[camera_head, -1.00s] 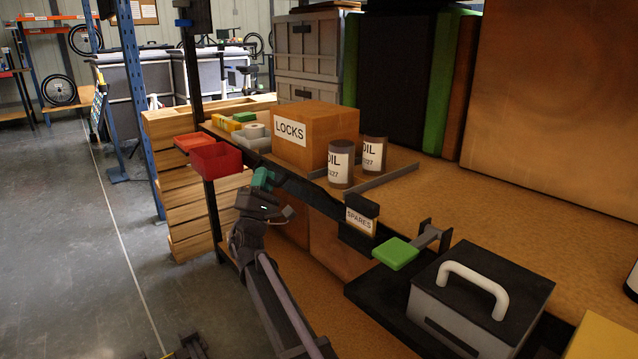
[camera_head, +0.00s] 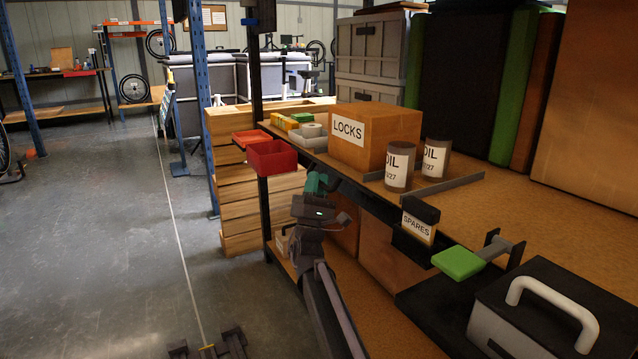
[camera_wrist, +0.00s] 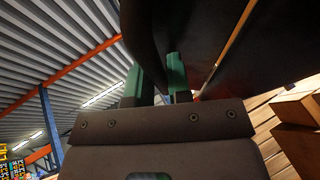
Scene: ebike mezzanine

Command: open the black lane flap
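A black strip (camera_head: 376,203) runs along the shelf's front edge, below the oil cans; it appears to be the lane flap, but I cannot tell its hinge or how far it stands open. My gripper (camera_head: 317,184), with teal fingers, is at the left end of this strip, just right of the red bin. In the wrist view the fingers (camera_wrist: 158,85) stand apart. A dark curved piece (camera_wrist: 143,35) passes between them, and a large dark surface (camera_wrist: 210,30) is at their right. Whether the fingers press on the dark piece cannot be seen.
Red bins (camera_head: 272,157) are left of my gripper. A LOCKS box (camera_head: 385,133) and two oil cans (camera_head: 399,166) stand on the shelf above. A SPARES label (camera_head: 417,228), a green pad (camera_head: 458,262) and a grey handled case (camera_head: 535,315) are right.

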